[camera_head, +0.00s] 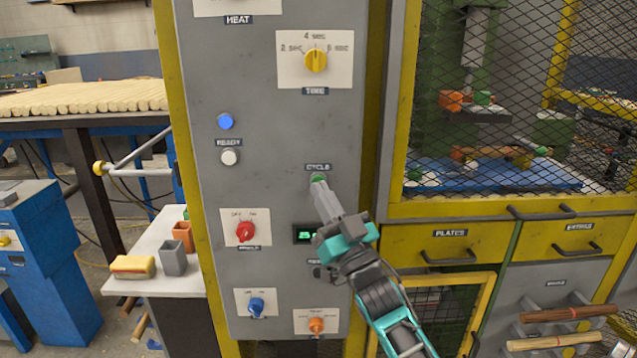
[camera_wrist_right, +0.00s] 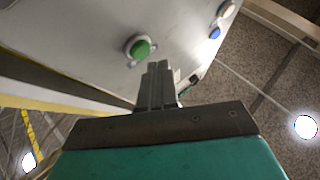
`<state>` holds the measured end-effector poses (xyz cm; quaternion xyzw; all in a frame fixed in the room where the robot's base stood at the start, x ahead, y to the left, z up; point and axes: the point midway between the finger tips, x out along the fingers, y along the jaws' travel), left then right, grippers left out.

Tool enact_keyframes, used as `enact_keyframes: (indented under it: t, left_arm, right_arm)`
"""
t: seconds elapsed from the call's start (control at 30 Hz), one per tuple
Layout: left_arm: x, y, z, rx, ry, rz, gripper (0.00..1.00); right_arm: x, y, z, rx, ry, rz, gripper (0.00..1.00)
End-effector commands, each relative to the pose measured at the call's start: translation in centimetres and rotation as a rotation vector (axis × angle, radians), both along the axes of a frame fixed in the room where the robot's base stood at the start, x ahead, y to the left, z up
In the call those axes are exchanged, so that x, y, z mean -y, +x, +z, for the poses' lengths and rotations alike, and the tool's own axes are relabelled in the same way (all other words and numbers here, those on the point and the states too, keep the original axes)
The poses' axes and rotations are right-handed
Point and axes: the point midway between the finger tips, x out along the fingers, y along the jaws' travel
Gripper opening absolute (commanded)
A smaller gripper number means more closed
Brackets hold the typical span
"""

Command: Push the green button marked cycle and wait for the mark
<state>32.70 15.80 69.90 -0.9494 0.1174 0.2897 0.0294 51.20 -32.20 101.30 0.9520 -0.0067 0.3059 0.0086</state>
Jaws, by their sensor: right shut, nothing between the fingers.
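The green button (camera_head: 318,178) sits on the grey control panel (camera_head: 280,130), just under the label CYCLE (camera_head: 318,167). In the head view my right gripper (camera_head: 320,186) is shut, and its tips are at the button's lower edge. In the right wrist view the green button (camera_wrist_right: 139,47) stands in a pale ring just beyond the shut fingertips (camera_wrist_right: 157,64). A small gap shows there, so I cannot tell that they touch. My left gripper is not in view.
The panel also bears a yellow time dial (camera_head: 316,60), a blue lamp (camera_head: 225,121), a white button (camera_head: 229,157) and a red switch (camera_head: 246,231). A mesh-guarded machine (camera_head: 500,100) stands right. A small table (camera_head: 165,245) with a sponge and cups stands left.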

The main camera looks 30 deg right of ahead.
Motion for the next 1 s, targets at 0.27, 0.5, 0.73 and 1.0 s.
enact_keyframes:
  t: [0.27,0.5,0.73,1.0]
  left_arm:
    - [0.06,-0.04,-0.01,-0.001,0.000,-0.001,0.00]
    - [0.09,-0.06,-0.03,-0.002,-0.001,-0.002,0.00]
    - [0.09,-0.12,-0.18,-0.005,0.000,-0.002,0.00]
    - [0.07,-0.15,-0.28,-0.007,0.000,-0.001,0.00]
  right_arm:
    - [0.07,0.11,0.01,0.000,0.000,0.000,0.00]
    - [0.44,0.73,0.04,0.001,0.001,0.001,0.00]
    - [0.44,0.74,0.01,0.000,0.000,0.000,0.00]
    - [0.53,0.86,-0.01,0.000,0.000,0.000,0.00]
